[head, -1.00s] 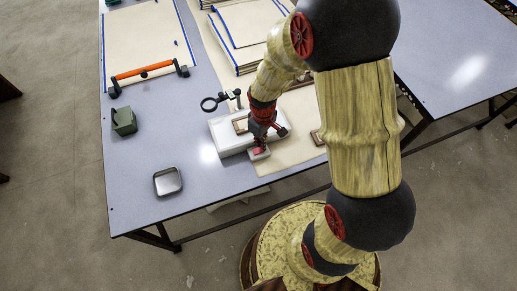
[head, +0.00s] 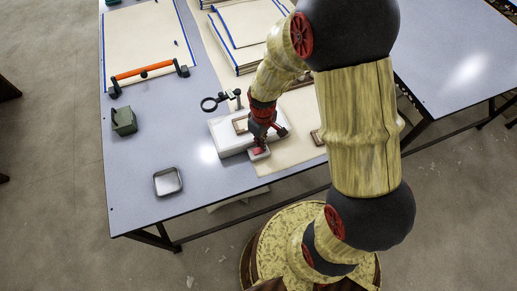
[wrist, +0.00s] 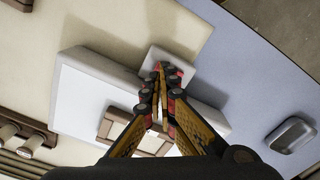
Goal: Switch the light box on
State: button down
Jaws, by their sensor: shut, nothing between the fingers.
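The light box (head: 226,140) is a low white box near the front edge of the table, with a small brown frame (head: 240,126) on top. In the wrist view the light box (wrist: 92,95) lies below and left of my gripper, and a small pale block (wrist: 158,58) juts from its side. My gripper (head: 261,146) points down at this block. In the wrist view my gripper (wrist: 160,72) is shut and empty, its red-and-dark fingertips over the block. The fingers hide part of the block, so I cannot tell whether they touch it. I cannot tell whether the box is lit.
A magnifier ring (head: 209,104) on a stand is behind the box. A metal tin (head: 167,181) and a green box (head: 123,120) stand to the left. An orange-handled bar (head: 145,70) lies farther back. The table (head: 150,150) is clear between them.

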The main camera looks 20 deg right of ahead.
jog(key=shift+f+b, duration=0.6)
jog(key=shift+f, duration=0.45)
dwell(0.5)
jog(key=shift+r+p, duration=2.95)
jog(key=shift+r, duration=0.6)
